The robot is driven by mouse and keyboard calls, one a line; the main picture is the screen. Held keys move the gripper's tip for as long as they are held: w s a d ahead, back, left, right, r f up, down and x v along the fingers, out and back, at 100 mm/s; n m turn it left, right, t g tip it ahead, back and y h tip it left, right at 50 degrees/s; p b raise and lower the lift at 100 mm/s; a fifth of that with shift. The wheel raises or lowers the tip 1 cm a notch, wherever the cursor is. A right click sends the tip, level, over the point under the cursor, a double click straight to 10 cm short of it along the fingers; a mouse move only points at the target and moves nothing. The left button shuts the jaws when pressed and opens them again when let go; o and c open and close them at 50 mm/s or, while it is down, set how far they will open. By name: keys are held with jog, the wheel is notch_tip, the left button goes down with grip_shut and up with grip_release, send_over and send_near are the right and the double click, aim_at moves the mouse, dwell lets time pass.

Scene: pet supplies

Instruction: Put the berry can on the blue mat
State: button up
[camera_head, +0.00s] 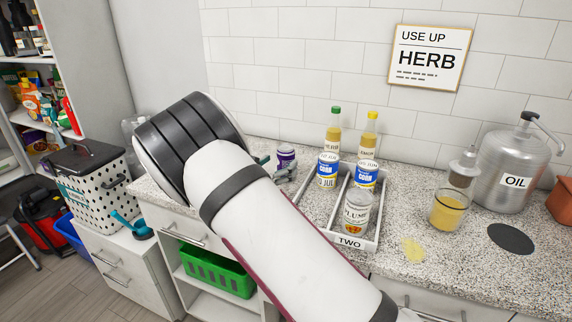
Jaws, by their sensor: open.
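A small purple-topped can (286,154) with a pale label stands on the counter behind my arm; its label is too small to read, so I cannot tell if it is the berry can. Part of my gripper (284,173) shows as grey pieces just in front of this can, beyond my forearm. The gripper is open, and most of it is hidden by the arm. Whether it touches the can is unclear. No blue mat shows; my arm covers part of the counter.
A divided white tray (350,243) marked TWO holds bottles and blue-labelled cans. To its right are a glass of yellow liquid (447,211), a yellow patch (413,249), a dark round mat (511,238) and an OIL canister (508,170).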

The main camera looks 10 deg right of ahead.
aim_at(281, 163)
jog(key=x, duration=0.2)
jog(key=f+x, duration=0.1)
jog(key=x, duration=0.1)
jog(key=shift+w, duration=0.25)
jog(key=shift+w+d+r, duration=0.1)
jog(key=shift+w+d, duration=0.25)
jog(key=shift+w, duration=0.05)
jog(key=c, duration=1.6)
grip_shut()
jog(key=shift+r, duration=0.15)
